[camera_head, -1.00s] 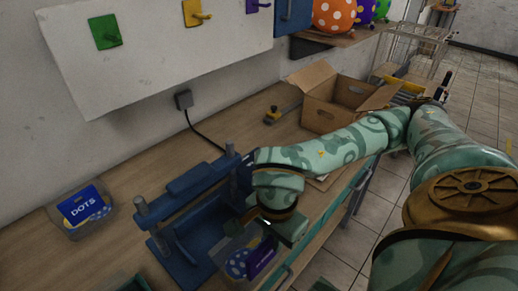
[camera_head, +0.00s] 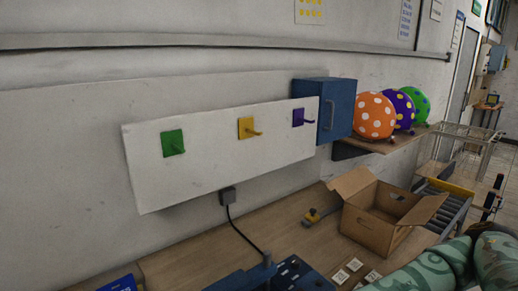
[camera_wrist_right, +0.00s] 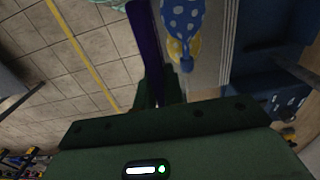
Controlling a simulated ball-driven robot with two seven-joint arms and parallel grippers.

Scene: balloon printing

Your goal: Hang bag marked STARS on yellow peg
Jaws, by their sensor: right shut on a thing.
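The yellow peg (camera_head: 247,129) is the middle peg on a white board (camera_head: 215,170) on the wall, and it is empty. A green peg (camera_head: 173,143) is to its left and a purple peg (camera_head: 302,118) to its right, both empty. My right gripper (camera_wrist_right: 158,98) shows in the wrist view, shut on a clear bag with a purple label (camera_wrist_right: 147,40). The label is nearly edge-on and unreadable. Blue spotted and yellow balloons (camera_wrist_right: 182,22) show in the bag. The right gripper is outside the head view. My left gripper is out of view.
A blue box (camera_head: 322,107) hangs beside the board. Spotted balloons (camera_head: 374,116) sit on a shelf. An open cardboard box (camera_head: 385,214) and a blue press (camera_head: 275,277) stand on the bench. A blue label (camera_head: 118,284) shows at the bottom left.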

